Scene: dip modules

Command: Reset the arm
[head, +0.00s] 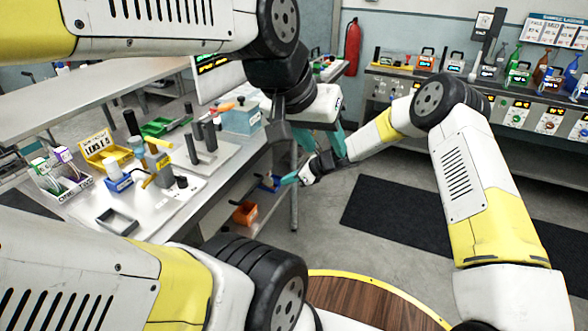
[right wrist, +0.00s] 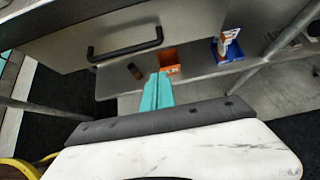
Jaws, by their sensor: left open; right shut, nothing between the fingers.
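My left gripper (head: 318,149) is in the middle of the head view, at the end of the arm from the upper left. Its teal fingers point down and stand apart, with nothing seen between them. My right gripper (head: 289,180) is just below and left of it, close to the bench's right end. Its teal fingers are shut and empty. They show together in the right wrist view (right wrist: 157,92), in front of the lower shelf. In the head view the two grippers overlap closely; I cannot tell whether they touch.
The workbench (head: 225,180) at left carries bins, a yellow box (head: 103,152) and dark posts. An orange bin (head: 245,213) and a blue bin (right wrist: 228,50) sit on its lower shelf. A drawer handle (right wrist: 125,46) is nearby. Open floor with a black mat (head: 400,222) lies right.

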